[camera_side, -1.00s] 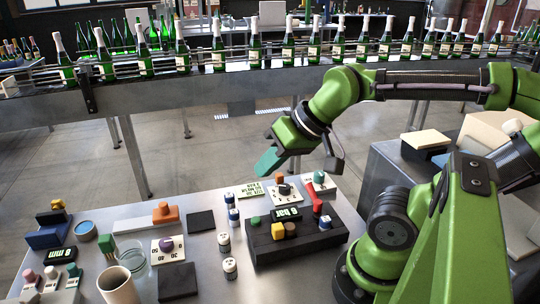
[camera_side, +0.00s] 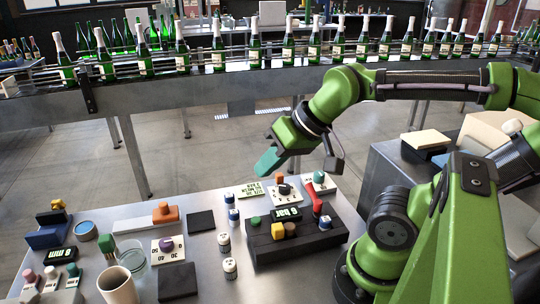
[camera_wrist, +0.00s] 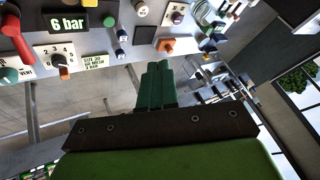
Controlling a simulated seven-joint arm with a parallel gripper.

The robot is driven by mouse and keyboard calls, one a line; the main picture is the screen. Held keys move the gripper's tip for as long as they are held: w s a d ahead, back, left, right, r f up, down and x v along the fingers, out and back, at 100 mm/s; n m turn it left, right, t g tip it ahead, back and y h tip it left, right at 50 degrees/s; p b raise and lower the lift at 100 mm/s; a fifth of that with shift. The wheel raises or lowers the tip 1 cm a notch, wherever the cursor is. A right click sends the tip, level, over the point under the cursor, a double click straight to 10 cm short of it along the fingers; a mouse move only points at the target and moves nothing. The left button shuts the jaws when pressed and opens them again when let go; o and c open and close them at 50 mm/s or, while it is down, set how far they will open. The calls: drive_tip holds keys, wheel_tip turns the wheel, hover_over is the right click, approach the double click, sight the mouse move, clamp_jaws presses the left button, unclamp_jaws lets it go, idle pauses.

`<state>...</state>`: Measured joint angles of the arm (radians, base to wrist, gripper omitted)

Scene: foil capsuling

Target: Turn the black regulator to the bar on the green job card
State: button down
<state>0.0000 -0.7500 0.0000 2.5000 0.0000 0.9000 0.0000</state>
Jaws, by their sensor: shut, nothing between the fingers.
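My gripper (camera_side: 268,161), with teal fingers, is shut and empty above and behind the card and regulator. Its fingers (camera_wrist: 158,68) point toward the bench.
A display reading 6 bar (camera_side: 287,213) sits on the dark block (camera_side: 262,248), near a red lever (camera_side: 314,197). Small bottles (camera_side: 224,242), a purple dial (camera_side: 166,245) and a cup (camera_side: 118,287) stand left. The air around my gripper is clear.

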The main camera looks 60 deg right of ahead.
drive_tip(key=c, duration=1.5)
unclamp_jaws()
drive_tip(key=shift+d+f, duration=0.2)
drive_tip(key=shift+d, duration=0.05)
drive_tip(key=o, duration=0.6)
drive_tip(key=w+d+m, duration=0.1)
drive_tip(key=d, duration=0.1)
drive_tip(key=w+d+f+m+g, duration=0.1)
drive_tip(key=d, duration=0.1)
drive_tip(key=w+d+f+m+g+h, duration=0.1)
drive_tip(key=w+d, duration=0.1)
drive_tip(key=shift+f+m, duration=0.1)
drive_tip(key=shift+m, duration=0.2)
drive_tip(key=shift+c, duration=0.2)
drive_tip(key=m+g+h, duration=0.1)
drive_tip(key=m+g, duration=0.4)
drive_tip(key=m, duration=1.1)
hover_over(285, 186)
wheel_tip(285, 186, down, 4)
wheel_tip(285, 186, down, 16)
drive_tip(key=shift+f, duration=0.2)
drive_tip(key=shift+c, duration=0.5)
drive_tip(key=c, duration=0.7)
